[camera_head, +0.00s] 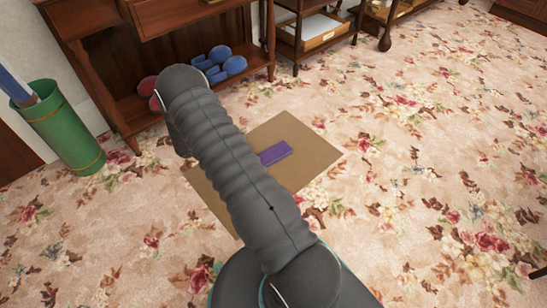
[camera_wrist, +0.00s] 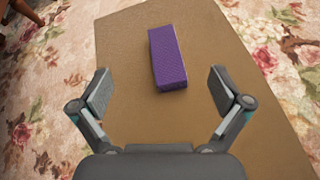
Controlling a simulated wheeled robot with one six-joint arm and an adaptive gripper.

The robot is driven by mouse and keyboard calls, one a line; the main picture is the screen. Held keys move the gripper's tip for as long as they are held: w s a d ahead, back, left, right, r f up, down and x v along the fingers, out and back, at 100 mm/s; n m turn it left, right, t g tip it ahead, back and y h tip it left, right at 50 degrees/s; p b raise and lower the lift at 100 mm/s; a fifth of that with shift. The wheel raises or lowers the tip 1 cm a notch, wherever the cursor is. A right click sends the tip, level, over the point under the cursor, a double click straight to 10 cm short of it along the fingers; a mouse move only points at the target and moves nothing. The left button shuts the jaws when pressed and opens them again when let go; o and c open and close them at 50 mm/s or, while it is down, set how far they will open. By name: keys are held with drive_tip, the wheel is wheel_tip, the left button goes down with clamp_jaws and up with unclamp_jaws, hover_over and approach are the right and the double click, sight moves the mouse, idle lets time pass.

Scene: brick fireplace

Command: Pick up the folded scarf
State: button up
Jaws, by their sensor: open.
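The folded scarf is a purple oblong block (camera_wrist: 167,58) lying on a flat brown mat (camera_wrist: 122,50) on the floor. In the head view the scarf (camera_head: 276,153) shows just right of my arm, which hides part of it and of the mat (camera_head: 312,160). In the wrist view my gripper (camera_wrist: 162,92) is open and empty. Its two fingers stand wide apart, one to each side of the scarf's near end. The scarf lies mostly ahead of the fingertips, slightly tilted in the picture, and neither finger touches it.
A dark wooden shelf unit (camera_head: 185,45) stands behind the mat, with blue slippers (camera_head: 222,63) and a red pair (camera_head: 148,88) on its low shelf. A green bin (camera_head: 63,128) stands at the left. Flowered carpet (camera_head: 430,150) to the right is clear.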

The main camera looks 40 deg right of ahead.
sight(269, 154)
drive_tip(key=f, duration=0.3)
drive_tip(key=f+n, duration=0.1)
drive_tip(key=f, duration=0.2)
drive_tip(key=d+f+n+t+h, duration=0.1)
drive_tip(key=f, duration=0.2)
drive_tip(key=shift+s+d+f+b, duration=0.1)
drive_tip(key=shift+s+f+b, duration=0.05)
drive_tip(key=shift+f+b, duration=0.15)
drive_tip(key=b+x, duration=0.1)
drive_tip(key=x, duration=0.7)
drive_tip(key=shift+d+f, duration=0.1)
drive_tip(key=shift+s+f+b+x, duration=0.15)
drive_tip(key=shift+s+f+x, duration=0.05)
drive_tip(key=shift+x, duration=1.05)
drive_tip(key=shift+s+f+b+x, duration=0.15)
drive_tip(key=shift+x, duration=1.15)
drive_tip(key=shift+a, duration=0.2)
drive_tip(key=c, duration=1.2)
